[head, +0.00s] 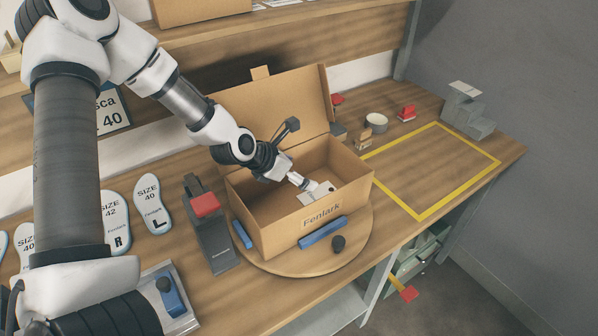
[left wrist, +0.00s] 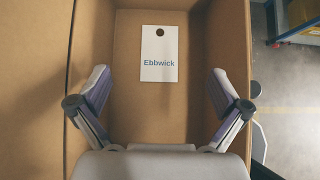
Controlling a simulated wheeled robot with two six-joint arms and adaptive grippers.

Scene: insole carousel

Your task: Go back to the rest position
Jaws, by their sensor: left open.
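My left gripper (head: 312,186) reaches down into the open cardboard box (head: 285,235) labelled Fenlark. In the left wrist view the same gripper (left wrist: 160,76) has its two fingers spread wide, with nothing between them. A white card (left wrist: 159,66) printed "Ebbwick", with a dark hole near its top, lies inside the box ahead of the fingers. In the head view the card (head: 306,198) is partly hidden by the gripper. My right gripper shows in neither view.
The box stands on a round wooden turntable (head: 290,268) with its lid (head: 277,98) raised behind. A black-and-red device (head: 208,230) stands close on its left. Insoles (head: 150,205) lie farther left. A yellow-outlined area (head: 430,216) at right is empty.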

